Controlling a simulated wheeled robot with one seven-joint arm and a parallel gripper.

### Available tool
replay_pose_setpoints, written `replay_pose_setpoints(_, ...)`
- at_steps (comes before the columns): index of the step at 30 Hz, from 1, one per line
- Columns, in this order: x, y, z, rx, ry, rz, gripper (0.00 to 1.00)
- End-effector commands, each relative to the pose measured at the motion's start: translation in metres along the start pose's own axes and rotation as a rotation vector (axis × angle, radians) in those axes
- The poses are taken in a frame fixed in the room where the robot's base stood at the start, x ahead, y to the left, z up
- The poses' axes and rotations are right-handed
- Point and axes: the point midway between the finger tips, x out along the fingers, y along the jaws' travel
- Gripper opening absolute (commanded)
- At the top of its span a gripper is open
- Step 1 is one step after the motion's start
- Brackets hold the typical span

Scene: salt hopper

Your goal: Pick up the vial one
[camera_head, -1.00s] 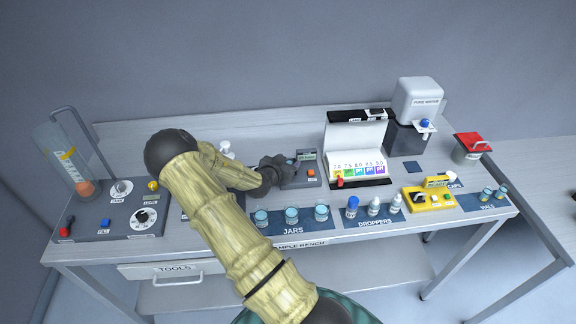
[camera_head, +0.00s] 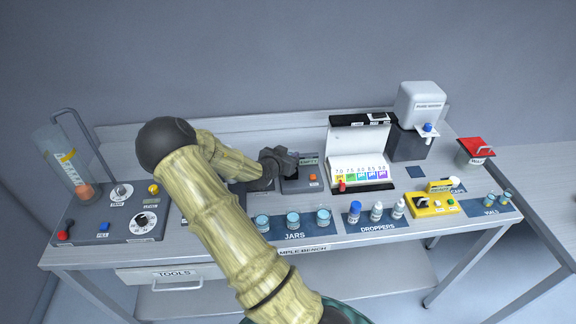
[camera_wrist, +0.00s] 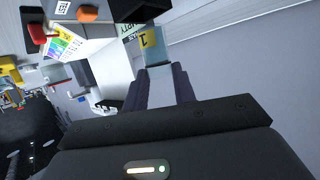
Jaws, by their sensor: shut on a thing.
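The vial one (camera_wrist: 157,45) is a clear, pale container with a yellow label marked 1. It shows at the fingertips in the wrist view. My gripper (camera_wrist: 160,76) is shut on it, with one dark finger on each side. In the head view my gripper (camera_head: 284,160) is at the back middle of the bench, beside and over a small grey device (camera_head: 300,184) with an orange button. The vial cannot be made out in the head view.
Several jars (camera_head: 293,219) and droppers (camera_head: 376,211) stand along the front. A colour chart stand (camera_head: 360,160) is right of my gripper, with a water dispenser (camera_head: 418,105) farther right. A tall cylinder (camera_head: 68,165) stands at the left. Two vials (camera_head: 497,197) stand at the far right.

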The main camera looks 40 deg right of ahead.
Motion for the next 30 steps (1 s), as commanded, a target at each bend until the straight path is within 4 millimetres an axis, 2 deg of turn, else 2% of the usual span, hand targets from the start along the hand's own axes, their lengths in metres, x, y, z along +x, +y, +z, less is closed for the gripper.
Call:
replay_pose_setpoints(6, -0.013, -0.003, -0.032, 0.002, 0.002, -0.002, 0.04)
replay_pose_setpoints(9, -0.017, -0.003, -0.04, 0.0, 0.001, -0.001, 0.04)
replay_pose_setpoints(30, -0.019, -0.003, -0.047, -0.001, 0.0, 0.0, 0.04)
